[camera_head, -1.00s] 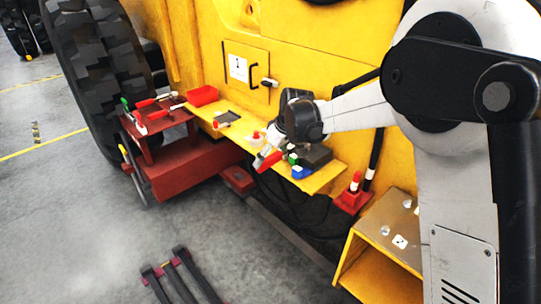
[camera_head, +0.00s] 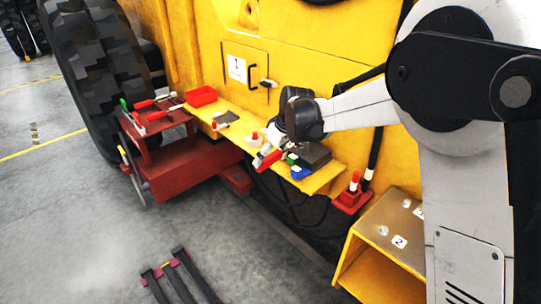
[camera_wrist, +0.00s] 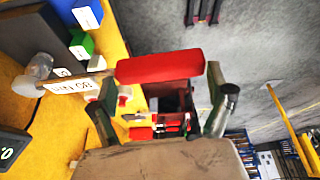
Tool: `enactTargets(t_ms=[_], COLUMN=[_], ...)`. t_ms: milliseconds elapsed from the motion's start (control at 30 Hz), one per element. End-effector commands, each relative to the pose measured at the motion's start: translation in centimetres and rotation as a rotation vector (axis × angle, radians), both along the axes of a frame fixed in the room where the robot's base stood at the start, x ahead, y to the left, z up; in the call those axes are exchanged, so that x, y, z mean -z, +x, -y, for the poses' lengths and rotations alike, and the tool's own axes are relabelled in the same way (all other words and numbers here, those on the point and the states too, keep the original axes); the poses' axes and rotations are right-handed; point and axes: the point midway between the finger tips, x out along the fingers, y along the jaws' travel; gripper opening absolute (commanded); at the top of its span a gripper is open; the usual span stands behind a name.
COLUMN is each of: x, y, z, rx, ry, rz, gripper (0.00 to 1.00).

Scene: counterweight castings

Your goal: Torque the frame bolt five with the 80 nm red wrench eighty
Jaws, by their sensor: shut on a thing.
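My gripper (camera_head: 272,150) is shut on the red handle of the 80 Nm wrench (camera_head: 267,160), over the yellow ledge. In the wrist view the red handle (camera_wrist: 160,67) lies across between my two fingers. Its shaft bears a white "80 Nm" label and runs left to a grey rounded head (camera_wrist: 33,75) above the yellow surface. I cannot tell whether the head touches a bolt. Frame bolt five cannot be made out; a yellow bracket (camera_head: 392,222) at lower right carries a few light round bolt-like parts and a numbered tag.
A blue block (camera_head: 300,172), a green block and a dark grey box (camera_head: 312,155) sit close to my gripper on the ledge. A red tray (camera_head: 201,96) and a red tool stand (camera_head: 160,128) are farther left. A dark rack (camera_head: 182,278) lies on the otherwise open floor.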

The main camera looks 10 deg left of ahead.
Motion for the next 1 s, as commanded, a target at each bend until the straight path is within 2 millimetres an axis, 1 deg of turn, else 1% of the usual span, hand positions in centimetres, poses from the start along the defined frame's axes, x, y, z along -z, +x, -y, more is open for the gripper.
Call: enactTargets(t_ms=[633, 1000], x=[-0.28, -0.95], y=[0.02, 0.03], z=[-0.01, -0.01], rx=[0.0, 0.0], ry=[0.001, 0.001], rz=[0.003, 0.003], gripper=[0.3, 0.3])
